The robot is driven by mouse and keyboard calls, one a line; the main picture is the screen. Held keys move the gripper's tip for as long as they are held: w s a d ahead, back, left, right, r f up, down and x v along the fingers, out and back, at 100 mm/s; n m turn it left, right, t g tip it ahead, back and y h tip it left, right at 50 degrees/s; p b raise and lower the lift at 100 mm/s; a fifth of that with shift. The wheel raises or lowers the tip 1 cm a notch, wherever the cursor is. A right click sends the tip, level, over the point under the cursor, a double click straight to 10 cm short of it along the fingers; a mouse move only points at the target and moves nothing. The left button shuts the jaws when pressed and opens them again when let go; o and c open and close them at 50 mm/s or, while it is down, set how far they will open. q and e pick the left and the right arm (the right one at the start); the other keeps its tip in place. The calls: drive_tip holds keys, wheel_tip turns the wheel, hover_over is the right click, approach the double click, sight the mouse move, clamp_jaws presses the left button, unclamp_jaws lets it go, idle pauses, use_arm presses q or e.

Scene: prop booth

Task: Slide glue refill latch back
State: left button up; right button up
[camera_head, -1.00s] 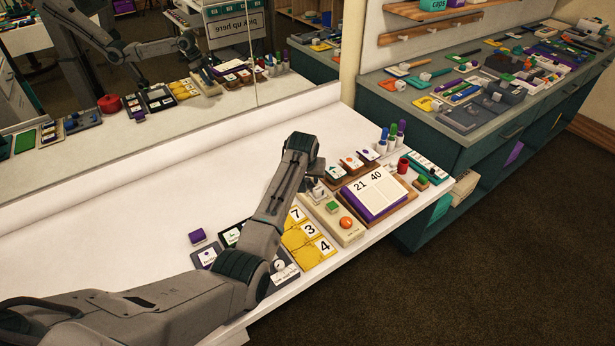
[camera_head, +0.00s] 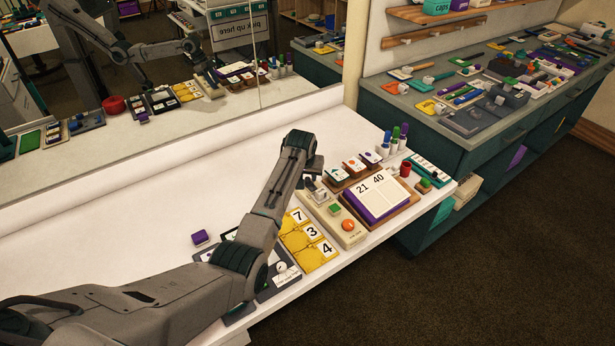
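A beige box (camera_head: 351,236) with a green button (camera_head: 335,208) and an orange knob (camera_head: 348,225) stands near the front edge of the white bench. It may be the glue refill unit, but its label is too small to read. My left gripper (camera_head: 315,190) points down at the box's far end, behind the green button. The dark wrist hides much of the gripper and that end of the box. I cannot make out a latch, whether the fingers touch anything, or whether they are open. My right gripper is not in view.
Yellow number tiles (camera_head: 309,240) lie left of the box. A purple flip calendar (camera_head: 377,194) stands to its right, with small tiles on a brown rack (camera_head: 354,167) behind. A purple cube (camera_head: 200,237) is at left. The bench's left middle is clear; a mirror backs it.

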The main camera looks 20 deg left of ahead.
use_arm(q)
drive_tip(key=shift+f, duration=0.1)
drive_tip(key=b+v, duration=0.1)
drive_tip(key=v, duration=0.9)
drive_tip(key=shift+r+b, duration=0.4)
drive_tip(key=shift+s, duration=0.1)
